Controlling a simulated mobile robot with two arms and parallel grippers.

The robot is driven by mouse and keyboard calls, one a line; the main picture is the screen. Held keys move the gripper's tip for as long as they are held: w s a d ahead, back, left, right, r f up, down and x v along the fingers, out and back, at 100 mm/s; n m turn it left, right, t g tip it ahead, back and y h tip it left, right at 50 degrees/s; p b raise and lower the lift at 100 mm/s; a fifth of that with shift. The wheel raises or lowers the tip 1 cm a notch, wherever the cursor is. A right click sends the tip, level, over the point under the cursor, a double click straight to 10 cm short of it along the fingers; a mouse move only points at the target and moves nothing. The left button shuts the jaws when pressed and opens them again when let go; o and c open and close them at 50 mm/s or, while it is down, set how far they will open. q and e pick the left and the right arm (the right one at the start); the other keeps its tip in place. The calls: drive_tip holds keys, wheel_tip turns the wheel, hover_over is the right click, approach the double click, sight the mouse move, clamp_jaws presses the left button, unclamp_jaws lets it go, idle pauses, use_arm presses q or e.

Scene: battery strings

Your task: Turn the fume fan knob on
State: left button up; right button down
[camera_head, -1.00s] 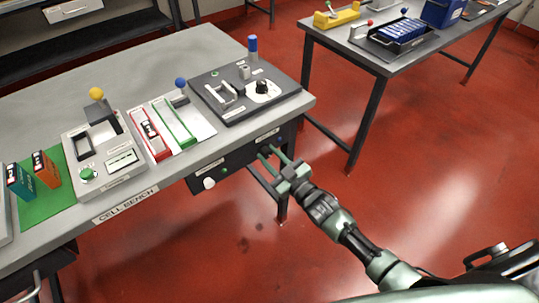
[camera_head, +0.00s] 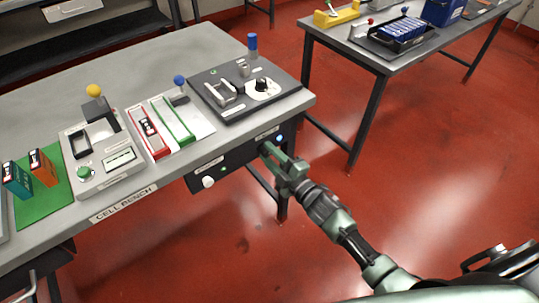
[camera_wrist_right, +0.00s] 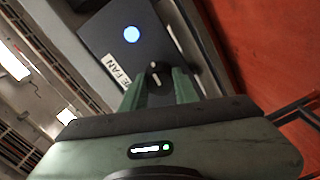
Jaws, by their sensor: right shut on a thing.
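The fume fan knob (camera_wrist_right: 154,70), dark with a white pointer mark, is on the dark panel (camera_wrist_right: 110,45) under the front edge of the bench. In the right wrist view it sits between the fingertips of my right gripper (camera_wrist_right: 157,84), which is shut on it. A round light (camera_wrist_right: 131,34) on the panel glows blue and also shows in the head view (camera_head: 280,138). In the head view my right gripper (camera_head: 267,151) reaches the panel from the lower right and hides the knob. My left gripper is not in view.
The cell bench (camera_head: 190,55) holds a dark control board (camera_head: 225,108), red and green trays, a grey tester (camera_head: 105,180) and a green mat (camera_head: 45,205). A white knob (camera_head: 208,182) sticks out on the panel's left.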

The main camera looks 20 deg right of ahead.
drive_tip(key=shift+f+n, duration=0.1)
drive_tip(key=shift+n, duration=0.5)
drive_tip(key=c, duration=1.1)
unclamp_jaws()
drive_tip(key=v, duration=0.8)
drive_tip(key=shift+b, duration=0.4)
